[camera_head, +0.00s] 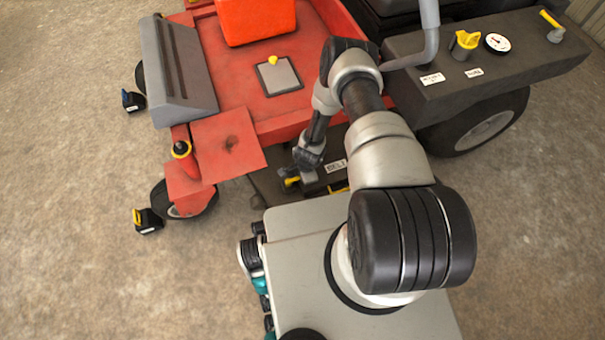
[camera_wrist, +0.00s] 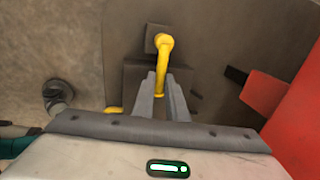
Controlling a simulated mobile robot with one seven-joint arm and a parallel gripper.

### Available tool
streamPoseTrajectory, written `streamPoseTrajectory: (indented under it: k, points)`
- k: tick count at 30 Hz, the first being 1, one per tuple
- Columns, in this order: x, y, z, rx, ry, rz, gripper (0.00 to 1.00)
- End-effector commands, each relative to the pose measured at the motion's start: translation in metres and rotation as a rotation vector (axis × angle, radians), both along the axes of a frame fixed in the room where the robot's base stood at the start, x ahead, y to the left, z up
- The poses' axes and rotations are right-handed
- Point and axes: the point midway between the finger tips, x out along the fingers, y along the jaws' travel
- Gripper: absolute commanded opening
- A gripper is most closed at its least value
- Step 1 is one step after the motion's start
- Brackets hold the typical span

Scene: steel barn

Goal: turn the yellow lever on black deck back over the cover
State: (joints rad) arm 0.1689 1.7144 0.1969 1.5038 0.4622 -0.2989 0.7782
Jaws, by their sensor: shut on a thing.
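The yellow lever (camera_wrist: 164,58) runs from a dark square pivot block (camera_wrist: 154,36) down between my fingers in the wrist view. My gripper (camera_wrist: 159,100) is shut on the lever's lower end. In the head view my gripper (camera_head: 292,176) is low at the black deck (camera_head: 318,181), beside a white label (camera_head: 336,166). A little yellow of the lever (camera_head: 291,182) shows there; the rest is hidden by my gripper. A second yellow piece (camera_head: 338,187) lies on the deck to the right. I cannot tell which part is the cover.
The red mower body (camera_head: 225,145) stands behind and left of the deck, with a front wheel (camera_head: 185,200). A grey bar (camera_head: 430,35) and a black side panel (camera_head: 480,65) are at the upper right. A red part (camera_wrist: 285,110) is close on the right in the wrist view.

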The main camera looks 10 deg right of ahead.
Motion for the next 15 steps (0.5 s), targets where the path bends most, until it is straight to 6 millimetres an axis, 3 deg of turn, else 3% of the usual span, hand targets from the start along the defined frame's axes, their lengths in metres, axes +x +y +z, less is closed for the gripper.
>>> streamPoseTrajectory:
  k: [7, 8, 10, 15]
  points:
    - [-0.0023, 0.0012, -0.0004, 0.004, 0.004, -0.007, 0.0]
    - [-0.0023, 0.0012, -0.0004, 0.004, 0.005, -0.007, 0.16]
    - [-0.0022, 0.0011, -0.0005, 0.004, 0.004, -0.006, 0.27]
    - [-0.0014, 0.0008, -0.0003, 0.003, 0.003, -0.005, 0.31]
